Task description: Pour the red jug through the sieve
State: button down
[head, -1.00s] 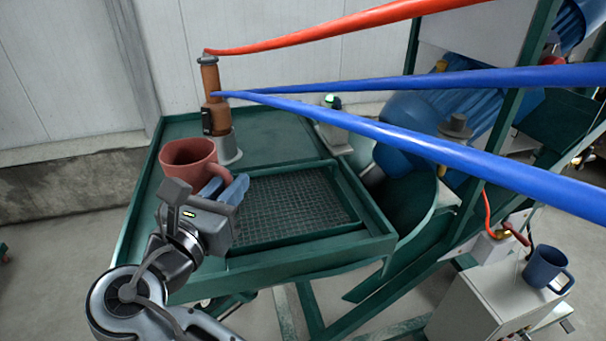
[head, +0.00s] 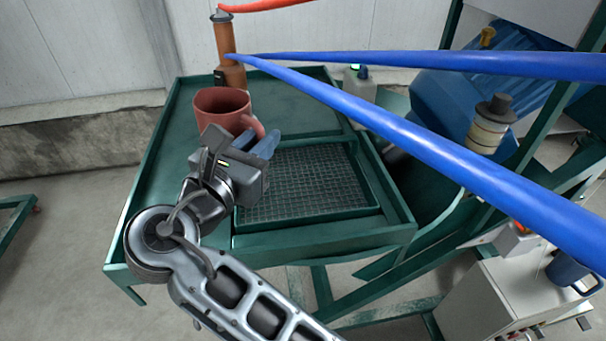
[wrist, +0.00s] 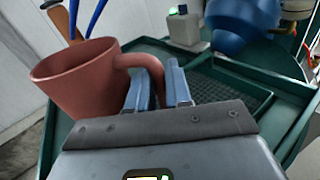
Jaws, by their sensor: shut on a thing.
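The red jug (head: 222,106) is a reddish-brown mug-like vessel with a handle. In the head view it is at the left of the green table, and it also shows at the left of the wrist view (wrist: 85,80). My gripper (head: 262,147) has blue fingers, which show on both sides of the jug's handle in the wrist view (wrist: 158,88). It is shut on the handle, and the jug looks close to upright. The sieve (head: 305,184) is a dark mesh set in a green frame, to the right of and below the jug. The jug's inside is not clear.
The green table (head: 178,150) has a raised rim. A brown cylinder (head: 228,45) stands behind the jug. Blue hoses (head: 400,140) cross above the table to the right. A blue mug (head: 566,270) stands on a white cabinet (head: 490,290) at the lower right.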

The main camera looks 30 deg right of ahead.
jog(key=shift+s+d+m, duration=0.15)
jog(key=shift+d+m, duration=0.05)
jog(key=shift+m, duration=0.3)
jog(key=f+m, duration=0.1)
jog(key=s+d+f+m+y, duration=0.1)
jog(key=f+m, duration=0.1)
jog(key=d+f+m+y, duration=0.1)
jog(key=f, duration=0.1)
jog(key=shift+s+m, duration=0.15)
jog(key=shift+m, duration=0.15)
jog(key=shift+f+m+y, duration=0.4)
jog(key=shift+f+m, duration=0.2)
jog(key=shift+f, duration=0.05)
dwell(0.3)
jog(key=shift+w+a+f+m, duration=0.2)
jog(key=shift+a+f+m, duration=0.15)
jog(key=shift+f+m, duration=0.35)
dwell(0.5)
jog(key=shift+w+a+r+m+t+y, duration=0.2)
jog(key=shift+a+m+t+y, duration=0.1)
jog(key=shift+m+y, duration=0.3)
dwell(0.5)
jog(key=shift+w+a+f+m+b, duration=0.2)
jog(key=shift+f+m+b, duration=0.4)
jog(key=shift+b, duration=0.8)
jog(key=shift+s+d+r+m+t+y, duration=0.2)
jog(key=shift+d+r+m+t+y, duration=0.1)
jog(key=shift+m+y, duration=0.3)
dwell(0.5)
